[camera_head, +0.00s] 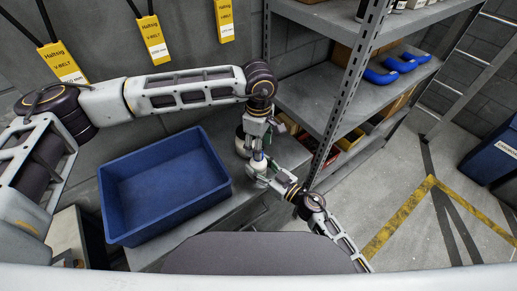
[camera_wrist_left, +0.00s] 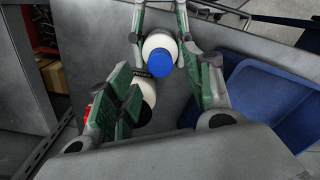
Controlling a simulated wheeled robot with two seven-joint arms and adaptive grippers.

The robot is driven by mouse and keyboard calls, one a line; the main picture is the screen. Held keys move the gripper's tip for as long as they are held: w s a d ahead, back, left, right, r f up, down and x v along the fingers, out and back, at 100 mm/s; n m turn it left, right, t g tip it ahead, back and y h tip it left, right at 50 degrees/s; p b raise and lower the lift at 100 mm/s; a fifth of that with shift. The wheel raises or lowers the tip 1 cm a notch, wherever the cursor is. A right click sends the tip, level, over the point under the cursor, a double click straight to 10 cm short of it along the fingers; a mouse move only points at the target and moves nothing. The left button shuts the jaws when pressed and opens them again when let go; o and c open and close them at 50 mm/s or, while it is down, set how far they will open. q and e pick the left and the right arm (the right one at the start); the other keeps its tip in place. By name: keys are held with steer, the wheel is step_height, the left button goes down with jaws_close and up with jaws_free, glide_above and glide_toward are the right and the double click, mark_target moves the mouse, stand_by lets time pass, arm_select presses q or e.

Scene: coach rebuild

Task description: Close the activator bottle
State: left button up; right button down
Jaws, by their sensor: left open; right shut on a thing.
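A white bottle with a blue cap (camera_wrist_left: 162,60) shows from above in the left wrist view, and I take it to be the activator bottle. It also shows small and partly covered in the head view (camera_head: 258,157). The cap covers its top; I cannot tell how tightly it sits. My right gripper (camera_head: 263,172) is shut on this bottle; its fingers come from the top in the left wrist view. My left gripper (camera_head: 256,142) is above the bottle, open, with its green-padded fingers (camera_wrist_left: 165,90) apart on either side of it.
A second bottle (camera_wrist_left: 147,92), dark and white, stands close by, partly hidden by a finger. The blue bin (camera_head: 115,205) is on the grey bench to the left. A metal shelf (camera_head: 310,95) with blue items (camera_head: 380,76) rises to the right. V-belt tags hang on the wall.

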arm_select(q)
step_height(320, 180, up, 8)
stand_by(0.5)
steer(key=shift+r, duration=0.1)
arm_select(e)
steer(key=c, duration=0.5)
jaws_free()
steer(key=shift+c, duration=0.2)
steer(key=shift+d, duration=0.1)
steer(key=v, duration=1.2)
stand_by(0.5)
